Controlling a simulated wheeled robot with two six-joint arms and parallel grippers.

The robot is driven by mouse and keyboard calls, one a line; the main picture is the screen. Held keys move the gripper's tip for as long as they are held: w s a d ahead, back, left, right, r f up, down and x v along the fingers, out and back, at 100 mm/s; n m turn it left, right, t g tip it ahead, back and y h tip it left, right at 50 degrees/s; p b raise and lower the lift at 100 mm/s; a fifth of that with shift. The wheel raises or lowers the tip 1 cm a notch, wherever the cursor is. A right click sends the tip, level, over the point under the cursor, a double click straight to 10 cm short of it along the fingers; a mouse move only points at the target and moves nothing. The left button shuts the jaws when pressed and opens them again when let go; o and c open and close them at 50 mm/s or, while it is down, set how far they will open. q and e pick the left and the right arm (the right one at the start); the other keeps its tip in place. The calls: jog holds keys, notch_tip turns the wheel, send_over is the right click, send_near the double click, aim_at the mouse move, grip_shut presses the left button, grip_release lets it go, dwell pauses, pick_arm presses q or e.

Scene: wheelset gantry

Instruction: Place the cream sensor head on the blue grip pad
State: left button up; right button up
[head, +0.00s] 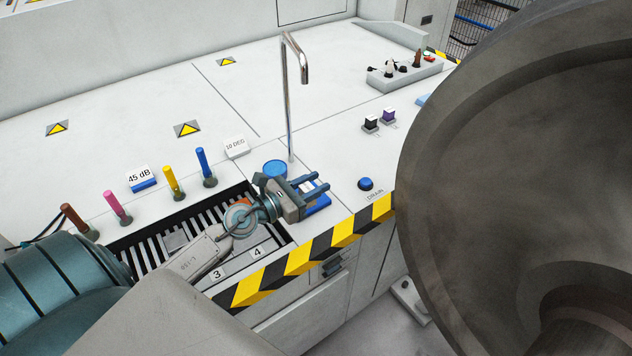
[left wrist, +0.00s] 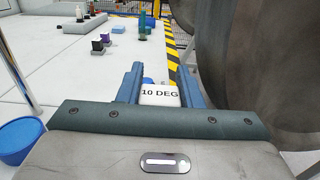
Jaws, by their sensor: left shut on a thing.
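My left gripper (head: 314,189) reaches over the bench near its striped front edge. In the left wrist view its two blue fingers (left wrist: 161,88) are shut on a whitish block lettered 10 DEG (left wrist: 160,95). I cannot tell for sure that this block is the cream sensor head. In the head view a blue piece (head: 319,207) shows below the fingers, partly hidden by them; I cannot tell whether it is the blue grip pad or touches the block. My right gripper is not in view.
A blue round-topped container (head: 275,169) and a tall metal spout (head: 288,95) stand close behind the gripper. A slotted rack (head: 150,257) lies left, with coloured pegs behind it. A blue drain button (head: 366,184) is right. A huge dark wheel (head: 480,170) blocks the right side.

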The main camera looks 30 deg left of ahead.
pick_arm(q)
jog(key=w+f, duration=0.1)
jog(key=w+a+f+b, duration=0.1)
jog(key=w, duration=0.1)
jog(key=w+a+f+b, duration=0.1)
jog(key=w, duration=0.1)
jog(key=shift+w+a+f, duration=0.15)
jog(key=shift+a+f, duration=0.1)
jog(key=shift+f, duration=0.55)
jog(key=shift+f+b, duration=0.35)
jog(key=shift+b, duration=0.25)
jog(key=o, duration=1)
